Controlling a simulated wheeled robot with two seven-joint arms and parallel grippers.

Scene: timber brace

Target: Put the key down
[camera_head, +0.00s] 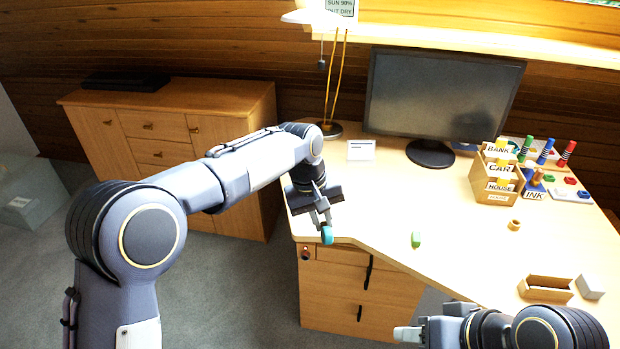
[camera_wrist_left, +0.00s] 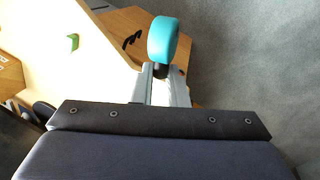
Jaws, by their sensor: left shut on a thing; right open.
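The key shows as a rounded teal head (camera_head: 327,236) in the head view. My left gripper (camera_head: 323,222) is shut on it, near the desk's front left edge. In the left wrist view the teal head (camera_wrist_left: 163,40) sticks out beyond the fingertips (camera_wrist_left: 160,76), with a dark piece between them. The rest of the key is hidden by the fingers. Whether the key touches the desk cannot be told. My right gripper (camera_head: 408,334) is open at the bottom of the head view, in front of the desk and away from the key.
On the desk (camera_head: 375,205) lie a small green piece (camera_head: 416,240), a tan ring (camera_head: 514,225) and an open wooden box (camera_head: 546,289). A labelled sorter (camera_head: 497,175), monitor (camera_head: 440,95) and white card (camera_head: 361,150) stand farther back. The desk's middle is mostly clear.

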